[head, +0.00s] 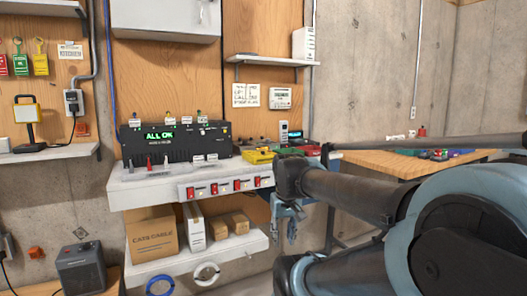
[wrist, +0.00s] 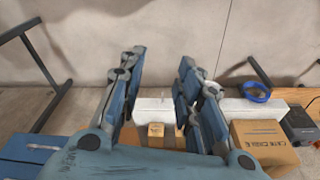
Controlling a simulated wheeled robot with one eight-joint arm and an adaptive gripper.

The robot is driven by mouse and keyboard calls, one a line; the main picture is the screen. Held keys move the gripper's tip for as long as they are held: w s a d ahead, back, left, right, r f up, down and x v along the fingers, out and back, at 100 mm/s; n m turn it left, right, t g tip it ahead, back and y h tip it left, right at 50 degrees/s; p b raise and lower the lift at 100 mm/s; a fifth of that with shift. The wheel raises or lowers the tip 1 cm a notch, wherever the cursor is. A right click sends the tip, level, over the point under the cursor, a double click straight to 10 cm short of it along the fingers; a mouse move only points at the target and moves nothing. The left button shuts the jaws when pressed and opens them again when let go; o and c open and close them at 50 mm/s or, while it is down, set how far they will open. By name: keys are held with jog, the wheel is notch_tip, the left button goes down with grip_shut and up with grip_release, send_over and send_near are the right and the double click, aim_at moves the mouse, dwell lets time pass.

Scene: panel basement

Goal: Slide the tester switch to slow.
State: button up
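A black box with a green "ALL OK" display (head: 175,143) stands on the white upper shelf. A yellow device (head: 258,156) lies to its right near the shelf's end, with a small upright handheld device (head: 284,132) behind it. I cannot tell which of these is the tester, and no slide switch or "slow" mark is readable. My gripper (head: 289,222) hangs at the right end of the shelves, below the upper shelf's top. In the wrist view my gripper (wrist: 162,68) has its fingers apart with nothing between them.
The upper shelf (head: 130,191) has several red switches along its front. My arm crosses the right side, before a wooden table (head: 390,164). A grey box (head: 82,268) stands lower left.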

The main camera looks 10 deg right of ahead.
jog(key=w+r+n+g, duration=0.1)
jog(key=w+r, duration=1.8)
jog(key=r, duration=0.4)
notch_tip(320, 180, up, 14)
jog(key=n+g, duration=0.1)
jog(key=n, duration=0.1)
send_over(263, 153)
jog(key=w, duration=0.1)
notch_tip(263, 153, down, 17)
jog(key=shift+w+f, duration=0.1)
